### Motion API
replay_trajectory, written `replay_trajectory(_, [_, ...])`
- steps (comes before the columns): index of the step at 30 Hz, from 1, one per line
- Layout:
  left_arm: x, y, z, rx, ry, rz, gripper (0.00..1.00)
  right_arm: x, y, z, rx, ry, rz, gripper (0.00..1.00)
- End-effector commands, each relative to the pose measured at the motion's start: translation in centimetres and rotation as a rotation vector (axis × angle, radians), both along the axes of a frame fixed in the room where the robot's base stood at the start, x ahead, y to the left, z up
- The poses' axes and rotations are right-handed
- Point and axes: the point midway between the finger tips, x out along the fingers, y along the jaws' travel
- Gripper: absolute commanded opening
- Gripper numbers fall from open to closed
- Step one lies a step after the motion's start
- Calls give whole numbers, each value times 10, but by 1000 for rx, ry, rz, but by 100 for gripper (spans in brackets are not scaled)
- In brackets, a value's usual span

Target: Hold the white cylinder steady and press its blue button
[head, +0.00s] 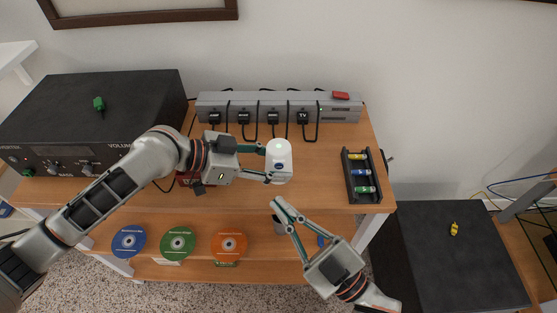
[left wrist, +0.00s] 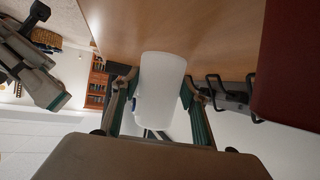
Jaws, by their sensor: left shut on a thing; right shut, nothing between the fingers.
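The white cylinder (head: 279,160) is in the fingers of my left gripper (head: 267,163), over the wooden shelf top. In the left wrist view my right gripper (left wrist: 38,28) is at the upper left.
A grey power strip (head: 240,101) with several plugs runs along the wall behind. A black battery tray (head: 350,190) lies to the right. A black amplifier (head: 60,105) stands at the left. Discs, one orange (head: 229,246), are on the lower level.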

Motion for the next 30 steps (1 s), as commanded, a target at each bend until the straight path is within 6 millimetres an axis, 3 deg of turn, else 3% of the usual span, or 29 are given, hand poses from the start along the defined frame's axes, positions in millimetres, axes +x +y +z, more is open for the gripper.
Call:
replay_trajectory(5, [0, 1, -1, 2, 0, 1, 19, 0, 0, 0, 0, 0, 0, 0])
replay_trajectory(6, [0, 1, -1, 2, 0, 1, 47, 0, 0, 0, 0, 0, 0, 0])
replay_trajectory(8, [0, 1, -1, 2, 0, 1, 62, 0, 0, 0, 0, 0, 0, 0])
replay_trajectory(20, [0, 2, 1, 1, -1, 0, 64, 0, 0, 0, 0, 0, 0, 0])
replay_trajectory(25, [-4, 18, 9, 3, -2, 2, 64, 0, 0, 0, 0, 0, 0, 0])
replay_trajectory(30, [-13, 45, 24, 6, -2, 1, 64, 0, 0, 0, 0, 0, 0, 0])
